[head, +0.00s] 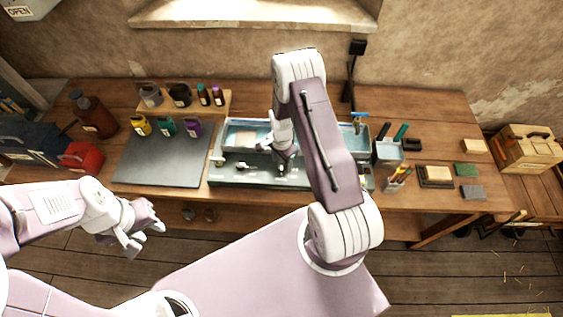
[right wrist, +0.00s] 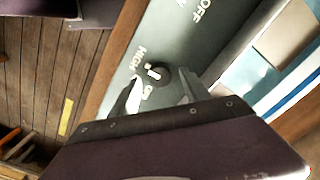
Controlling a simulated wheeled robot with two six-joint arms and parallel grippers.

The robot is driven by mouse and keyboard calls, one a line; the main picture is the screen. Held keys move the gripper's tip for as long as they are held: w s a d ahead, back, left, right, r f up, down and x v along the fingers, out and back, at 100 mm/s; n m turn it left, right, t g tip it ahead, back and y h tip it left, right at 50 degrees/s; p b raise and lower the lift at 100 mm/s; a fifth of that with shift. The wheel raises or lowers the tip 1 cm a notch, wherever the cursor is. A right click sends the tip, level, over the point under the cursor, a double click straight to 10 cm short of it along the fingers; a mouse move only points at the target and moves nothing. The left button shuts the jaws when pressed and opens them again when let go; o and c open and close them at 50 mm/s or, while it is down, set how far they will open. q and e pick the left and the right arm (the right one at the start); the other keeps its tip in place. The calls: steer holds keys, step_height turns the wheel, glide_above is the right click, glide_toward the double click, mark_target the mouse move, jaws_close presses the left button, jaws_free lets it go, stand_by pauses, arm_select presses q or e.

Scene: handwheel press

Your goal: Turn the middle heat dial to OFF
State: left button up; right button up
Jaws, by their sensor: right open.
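The grey-green press panel (head: 225,178) is on the front of the unit on the workbench. In the right wrist view a round black dial (right wrist: 152,73) with a white mark sits on the panel (right wrist: 170,30), near a "HIGH" label; a partly hidden label is below it. An "OFF" label (right wrist: 201,10) is at the top, farther off. My right gripper (right wrist: 160,88) is open, its fingers on either side of the dial's near edge; contact cannot be told. In the head view my right gripper (head: 283,160) hides part of the panel. My left gripper (head: 148,238) is open and empty, away from the panel.
A red box (head: 82,156) is at the left. Open floor lies before the bench.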

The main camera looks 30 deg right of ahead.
steer(key=shift+f, duration=1.05)
jaws_close()
steer(key=n+b, duration=0.1)
steer(key=n, duration=0.2)
steer(key=shift+f+n+b, duration=0.1)
steer(key=shift+n+b, duration=0.2)
steer(key=shift+b, duration=0.1)
steer(key=n+b, duration=0.2)
steer(key=n, duration=0.3)
steer(key=n+b, duration=0.1)
steer(key=n, duration=0.4)
steer(key=shift+n+b, duration=0.7)
steer(key=shift+n, duration=1.5)
